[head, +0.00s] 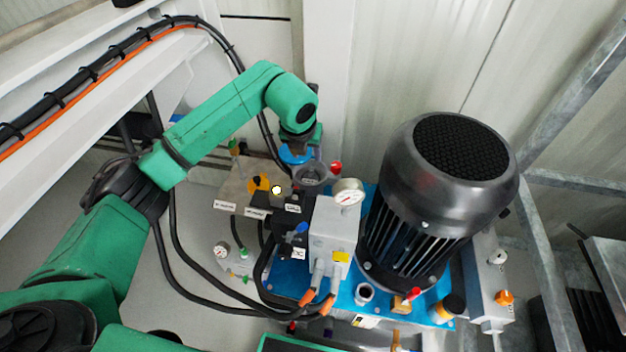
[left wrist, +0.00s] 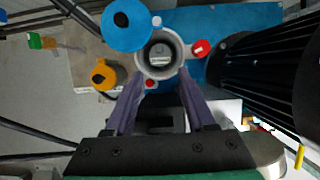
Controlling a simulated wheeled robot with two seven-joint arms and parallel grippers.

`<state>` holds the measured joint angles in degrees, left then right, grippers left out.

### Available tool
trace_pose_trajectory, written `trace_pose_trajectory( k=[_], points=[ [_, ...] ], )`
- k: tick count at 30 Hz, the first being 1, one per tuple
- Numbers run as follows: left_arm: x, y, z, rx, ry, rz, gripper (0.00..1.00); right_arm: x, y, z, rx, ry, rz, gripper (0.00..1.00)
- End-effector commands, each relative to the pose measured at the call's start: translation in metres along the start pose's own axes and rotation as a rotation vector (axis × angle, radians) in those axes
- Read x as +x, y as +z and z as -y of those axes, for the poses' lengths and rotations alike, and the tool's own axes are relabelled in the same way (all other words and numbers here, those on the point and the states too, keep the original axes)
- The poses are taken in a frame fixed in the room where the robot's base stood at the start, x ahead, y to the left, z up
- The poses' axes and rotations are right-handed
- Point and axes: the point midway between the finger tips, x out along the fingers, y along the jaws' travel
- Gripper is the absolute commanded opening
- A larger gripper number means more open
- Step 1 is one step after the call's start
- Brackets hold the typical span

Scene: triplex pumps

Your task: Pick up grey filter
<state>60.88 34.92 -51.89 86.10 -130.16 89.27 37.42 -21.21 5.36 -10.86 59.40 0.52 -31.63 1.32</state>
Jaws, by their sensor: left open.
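A round grey open-topped part (left wrist: 143,61) lies straight ahead of my fingers in the left wrist view. It has a pale ring rim and a darker inside with a small light label. I cannot tell whether it is the grey filter itself or a housing around it. It also shows in the head view (head: 312,174), just below my left gripper (head: 301,139). In the left wrist view, my left gripper (left wrist: 160,76) is open, its two fingers apart with nothing held between them. In the head view its fingertips are hard to make out. My right gripper is not in view.
A blue round cap (left wrist: 127,24) sits beside the grey part. A red cap (left wrist: 201,48) and an orange-yellow knob (left wrist: 103,75) are close by. Black hoses run below.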

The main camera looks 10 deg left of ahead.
Motion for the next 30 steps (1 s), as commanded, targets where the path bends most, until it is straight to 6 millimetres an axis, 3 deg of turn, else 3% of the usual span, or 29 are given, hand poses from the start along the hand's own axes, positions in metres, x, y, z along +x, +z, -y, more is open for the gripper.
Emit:
trace_pose_trajectory(
  k=[6,18,26,30],
  points=[
    [0.059,-0.002,0.001,-0.001,-0.001,-0.005,0.55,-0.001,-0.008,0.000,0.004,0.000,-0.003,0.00],
    [0.124,0.003,0.000,-0.001,-0.002,-0.002,0.55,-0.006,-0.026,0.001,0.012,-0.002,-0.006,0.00],
    [0.129,0.004,-0.001,0.001,-0.002,0.000,0.55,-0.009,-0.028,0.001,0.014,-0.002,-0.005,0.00],
    [0.129,0.004,-0.001,0.001,-0.002,0.000,0.01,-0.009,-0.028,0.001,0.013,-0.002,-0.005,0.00]
  ],
)
